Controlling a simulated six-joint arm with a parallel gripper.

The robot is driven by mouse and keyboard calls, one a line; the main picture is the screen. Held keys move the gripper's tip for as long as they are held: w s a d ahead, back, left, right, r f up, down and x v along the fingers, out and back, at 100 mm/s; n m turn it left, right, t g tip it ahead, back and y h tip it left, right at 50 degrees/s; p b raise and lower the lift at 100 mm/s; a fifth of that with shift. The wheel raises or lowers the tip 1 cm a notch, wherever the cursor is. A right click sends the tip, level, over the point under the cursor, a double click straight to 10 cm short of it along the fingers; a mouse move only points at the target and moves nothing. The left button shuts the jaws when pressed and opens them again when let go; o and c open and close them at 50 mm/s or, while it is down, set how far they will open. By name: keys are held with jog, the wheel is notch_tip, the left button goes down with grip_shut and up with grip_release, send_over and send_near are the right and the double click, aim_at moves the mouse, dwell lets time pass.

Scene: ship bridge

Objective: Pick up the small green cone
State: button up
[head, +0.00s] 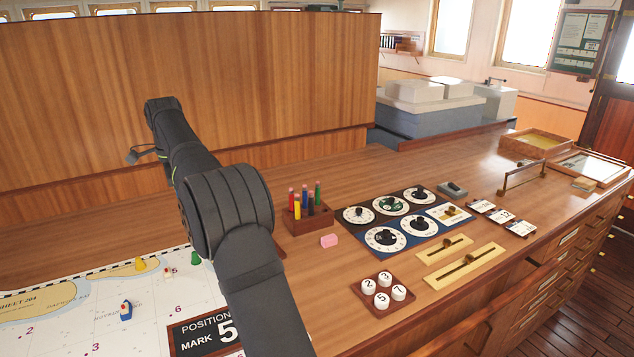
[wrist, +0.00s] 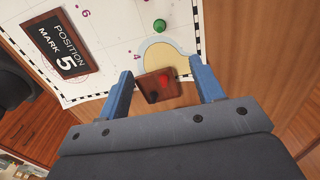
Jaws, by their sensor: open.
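The small green cone (head: 195,258) stands on the white chart (head: 85,325), just left of my arm, in the head view. In the wrist view the green cone (wrist: 159,25) appears from above as a round green shape near the top middle. My gripper (wrist: 160,84) is open, with its two blue fingers apart. The cone lies beyond the fingertips, and nothing is held. In the head view I cannot make out the fingers.
A small brown tray (wrist: 151,94) with a red item shows between the fingers. A yellow cone (head: 140,265), a red-and-white piece (head: 168,273) and a blue-and-white boat (head: 126,311) stand on the chart. The "Position Mark 5" board (head: 202,335) lies at its right. A wooden panel rises behind.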

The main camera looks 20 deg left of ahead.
jog(key=shift+c, duration=1.1)
jog(key=shift+f, duration=0.1)
notch_tip(320, 180, down, 18)
jog(key=shift+r, duration=0.1)
jog(key=shift+s, duration=0.1)
jog(key=shift+c, duration=0.5)
grip_shut()
